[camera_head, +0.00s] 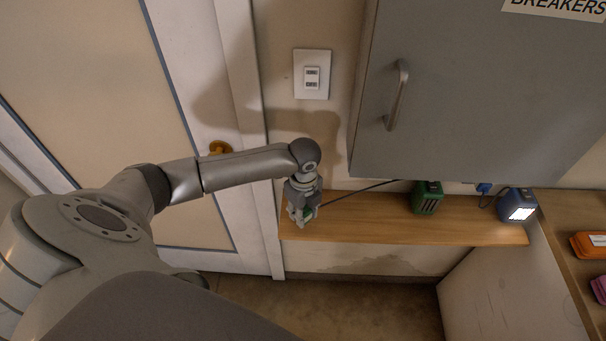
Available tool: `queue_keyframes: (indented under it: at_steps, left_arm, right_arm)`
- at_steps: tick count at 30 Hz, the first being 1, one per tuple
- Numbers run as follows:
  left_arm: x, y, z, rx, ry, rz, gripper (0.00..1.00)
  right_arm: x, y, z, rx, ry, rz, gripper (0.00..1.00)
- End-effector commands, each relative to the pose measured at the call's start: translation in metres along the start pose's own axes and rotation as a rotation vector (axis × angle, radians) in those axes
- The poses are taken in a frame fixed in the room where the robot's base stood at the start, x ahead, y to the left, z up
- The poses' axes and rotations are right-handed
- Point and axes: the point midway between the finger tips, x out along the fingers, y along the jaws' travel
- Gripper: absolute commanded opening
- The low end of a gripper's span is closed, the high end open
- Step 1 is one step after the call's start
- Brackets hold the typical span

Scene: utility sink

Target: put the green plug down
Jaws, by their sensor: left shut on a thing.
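My left gripper (300,217) points down over the left end of the wooden shelf (370,217). It is shut on the green plug (309,212), of which only a small green part shows between and beside the fingers. I cannot tell whether the plug touches the shelf. My right gripper is not in view.
A blue lamp (518,206) with a blue plug (484,188) stands at the shelf's right end. A grey breaker cabinet (460,100) hangs above. The shelf between my gripper and the green box is clear except for the cord.

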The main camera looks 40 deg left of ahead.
Motion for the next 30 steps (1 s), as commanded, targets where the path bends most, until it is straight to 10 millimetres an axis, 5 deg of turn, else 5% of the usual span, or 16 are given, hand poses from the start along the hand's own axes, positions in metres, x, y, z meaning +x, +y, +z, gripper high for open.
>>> queue_keyframes:
  at_steps: [4,16,17,21,30]
  left_arm:
    - [0.016,0.001,-0.001,0.001,0.001,0.002,0.00]
    - [0.021,0.001,-0.001,0.001,0.000,0.001,0.00]
    - [0.020,0.001,-0.001,0.001,0.000,0.001,0.33]
    - [0.020,0.001,-0.001,0.001,0.000,0.001,0.51]
    - [0.019,0.001,-0.001,0.001,0.000,0.001,0.51]
  right_arm:
    - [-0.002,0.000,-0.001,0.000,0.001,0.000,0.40]
    - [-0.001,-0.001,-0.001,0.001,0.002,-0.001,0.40]
    - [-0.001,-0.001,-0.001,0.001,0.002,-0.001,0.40]
    - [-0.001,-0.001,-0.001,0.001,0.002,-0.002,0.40]
    - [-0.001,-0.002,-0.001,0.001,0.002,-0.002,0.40]
